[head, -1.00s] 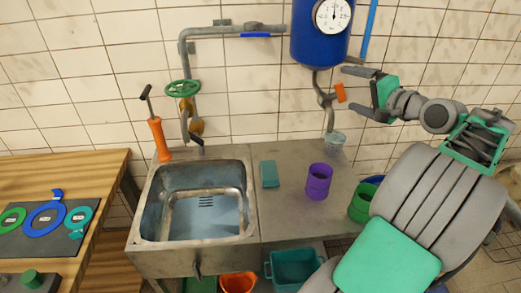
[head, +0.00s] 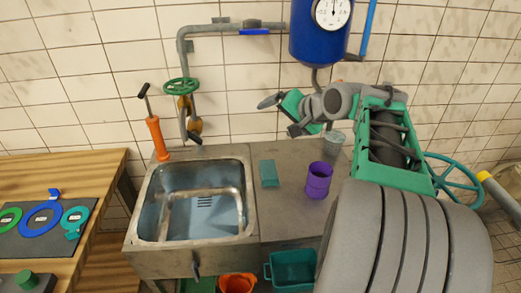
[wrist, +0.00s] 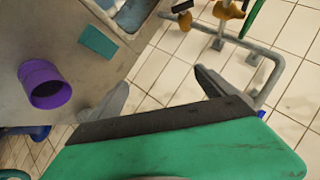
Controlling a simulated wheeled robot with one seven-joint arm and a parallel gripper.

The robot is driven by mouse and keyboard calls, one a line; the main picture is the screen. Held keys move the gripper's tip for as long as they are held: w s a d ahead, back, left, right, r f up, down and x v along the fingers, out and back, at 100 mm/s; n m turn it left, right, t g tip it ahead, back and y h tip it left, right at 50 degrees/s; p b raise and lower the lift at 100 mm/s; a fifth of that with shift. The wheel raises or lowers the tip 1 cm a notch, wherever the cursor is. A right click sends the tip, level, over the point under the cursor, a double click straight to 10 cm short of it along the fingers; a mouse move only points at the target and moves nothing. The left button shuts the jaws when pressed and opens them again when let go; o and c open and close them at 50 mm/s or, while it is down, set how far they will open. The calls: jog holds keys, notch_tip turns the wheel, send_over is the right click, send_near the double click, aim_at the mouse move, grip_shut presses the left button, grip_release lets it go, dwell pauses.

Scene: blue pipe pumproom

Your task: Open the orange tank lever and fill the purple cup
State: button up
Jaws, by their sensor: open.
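The purple cup (head: 318,181) stands upright on the metal counter (head: 285,207), right of the sink; the wrist view also shows it (wrist: 45,84), at the left. The blue tank (head: 316,38) with a round gauge hangs on the wall above the counter. Its orange lever is hidden behind my arm in the head view and does not show in the wrist view. My gripper (head: 281,115) is open and empty, in the air below the tank and above the back of the counter, apart from the cup. Both fingers spread in the wrist view (wrist: 164,88).
A small grey cup (head: 334,143) stands under the tank. A teal sponge-like block (head: 269,173) lies between sink (head: 200,203) and purple cup. Left of the tank are a wall pipe (head: 235,30) and green valve wheel (head: 181,86). An orange hand pump (head: 158,138) stands behind the sink.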

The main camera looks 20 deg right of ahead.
jog(key=s+a+f+n+g, duration=0.2)
jog(key=a+f, duration=0.4)
jog(key=a, duration=0.1)
jog(key=shift+s+n+b, duration=0.4)
jog(key=shift+r, duration=0.1)
dwell(0.9)
